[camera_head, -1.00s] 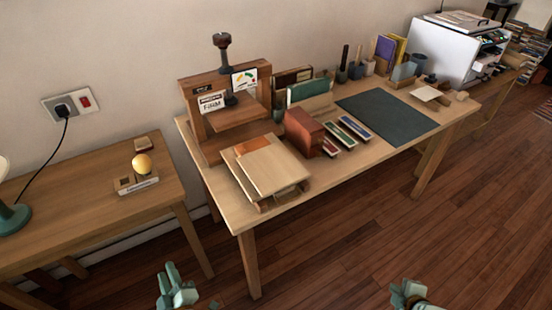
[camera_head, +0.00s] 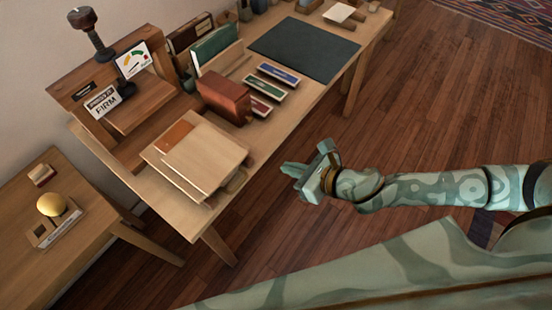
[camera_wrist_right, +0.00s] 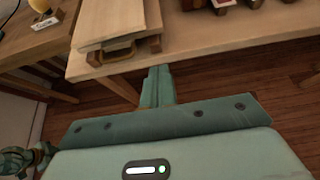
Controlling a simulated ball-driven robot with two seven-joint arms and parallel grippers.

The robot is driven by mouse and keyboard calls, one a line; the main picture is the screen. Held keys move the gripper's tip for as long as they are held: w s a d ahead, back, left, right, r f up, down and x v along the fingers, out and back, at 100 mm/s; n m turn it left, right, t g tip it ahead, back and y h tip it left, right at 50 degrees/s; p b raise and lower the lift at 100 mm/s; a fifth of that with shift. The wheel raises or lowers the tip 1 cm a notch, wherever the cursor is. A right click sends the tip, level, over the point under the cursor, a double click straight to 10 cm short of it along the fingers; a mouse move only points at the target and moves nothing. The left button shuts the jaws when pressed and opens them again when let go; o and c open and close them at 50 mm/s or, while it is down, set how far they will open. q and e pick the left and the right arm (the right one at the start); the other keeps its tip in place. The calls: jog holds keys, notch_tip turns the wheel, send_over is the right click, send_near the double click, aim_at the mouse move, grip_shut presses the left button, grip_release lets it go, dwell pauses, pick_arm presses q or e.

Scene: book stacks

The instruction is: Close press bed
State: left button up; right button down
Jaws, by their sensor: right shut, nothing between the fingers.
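The wooden book press (camera_head: 120,90) stands at the left end of the table, with a dark screw handle on top and a sign reading FIRM. Its press bed (camera_head: 205,155), a pale board with an orange-brown piece on it, sticks out from the press toward the table's front edge. In the right wrist view the bed (camera_wrist_right: 115,20) shows a brass handle (camera_wrist_right: 112,55) on its front. My right gripper (camera_head: 291,170) is shut and empty, off the front edge and apart from the bed; its fingers (camera_wrist_right: 157,78) point toward the table. A teal part of mine at the wrist view's lower left is unclear.
A red-brown box (camera_head: 223,100) and several stamp-like cases (camera_head: 278,75) sit right of the bed. A dark mat (camera_head: 305,48) lies beyond. A side table (camera_head: 95,205) with a yellow ball (camera_head: 51,204) stands at left. The floor in front is free.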

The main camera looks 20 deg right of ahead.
jog(key=b+x, duration=0.1)
jog(key=x, duration=0.3)
jog(key=r+b+x, duration=0.1)
jog(key=x, duration=0.3)
jog(key=b+x, duration=0.1)
jog(key=x, duration=0.3)
jog(key=shift+w+a+r, duration=0.3)
jog(key=shift+r, duration=0.05)
